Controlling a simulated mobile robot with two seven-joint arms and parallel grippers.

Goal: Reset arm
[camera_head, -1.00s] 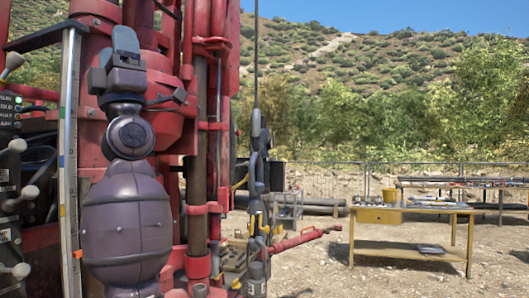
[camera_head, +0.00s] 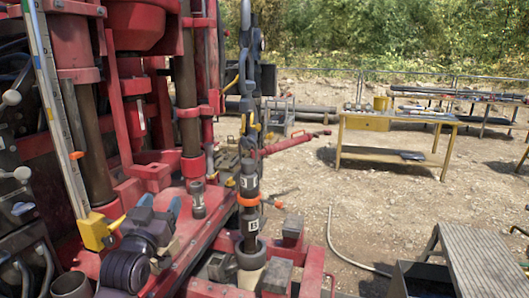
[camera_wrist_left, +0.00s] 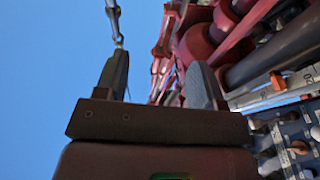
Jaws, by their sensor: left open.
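My left gripper (camera_head: 160,207) is low at the left of the head view, in front of the red drilling rig (camera_head: 140,90). Its dark grey wrist is below it, and the two bluish fingers point up and away. The left wrist view shows the fingers (camera_wrist_left: 158,78) spread apart with nothing between them. Blue sky and part of the red rig lie beyond them. My right gripper is in neither view.
A dark pipe marked B (camera_head: 250,222) stands upright to the right of the gripper. A yellow table (camera_head: 385,155) stands farther back, and metal steps (camera_head: 480,262) at lower right. Gravel between is mostly open.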

